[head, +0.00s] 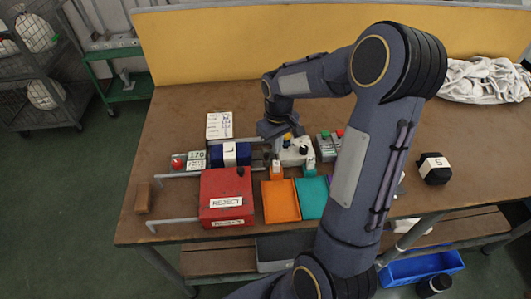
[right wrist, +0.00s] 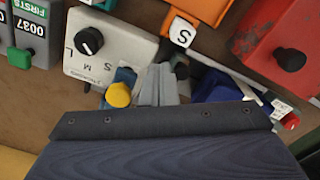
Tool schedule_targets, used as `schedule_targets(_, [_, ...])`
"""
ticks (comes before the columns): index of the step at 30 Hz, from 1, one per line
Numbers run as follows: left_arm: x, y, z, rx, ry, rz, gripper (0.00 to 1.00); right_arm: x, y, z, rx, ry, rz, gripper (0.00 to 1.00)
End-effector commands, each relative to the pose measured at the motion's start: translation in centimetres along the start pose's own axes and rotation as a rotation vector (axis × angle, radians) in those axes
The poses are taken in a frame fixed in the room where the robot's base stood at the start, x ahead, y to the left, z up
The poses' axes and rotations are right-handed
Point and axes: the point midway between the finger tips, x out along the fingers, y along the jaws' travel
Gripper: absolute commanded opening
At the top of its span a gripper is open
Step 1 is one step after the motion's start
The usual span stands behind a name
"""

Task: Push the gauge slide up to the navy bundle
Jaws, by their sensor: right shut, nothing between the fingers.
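The navy bundle (head: 230,155) lies on the table with a white band marked L. In the right wrist view it (right wrist: 222,88) is partly covered by my gripper body. The pale gauge box (head: 296,153) stands right of it, with a black dial (right wrist: 90,41) and S, M, L marks. A yellow knob (right wrist: 118,95) with blue beside it is by that box; I cannot tell surely whether it is the slide. My right gripper (right wrist: 157,85) is shut and empty, low between the knob and the bundle. Contact with either is unclear. My left gripper is out of view.
The red REJECT box (head: 228,190), orange tray (head: 281,202) and teal tray (head: 311,198) stand in front. A dark bundle marked S (head: 434,170) lies right; white cloth (head: 485,80) is at the back right.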

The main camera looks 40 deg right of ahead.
Motion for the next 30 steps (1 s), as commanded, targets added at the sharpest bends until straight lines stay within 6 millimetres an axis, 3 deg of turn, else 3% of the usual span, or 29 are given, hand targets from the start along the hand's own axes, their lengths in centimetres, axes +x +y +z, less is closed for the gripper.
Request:
schedule_targets(16, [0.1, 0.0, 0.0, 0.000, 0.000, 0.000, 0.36, 0.1, 0.0, 0.0, 0.000, 0.000, 0.000, 0.00])
schedule_targets(30, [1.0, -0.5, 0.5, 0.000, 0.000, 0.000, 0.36, 1.6, 0.0, 0.0, 0.000, -0.001, 0.000, 0.00])
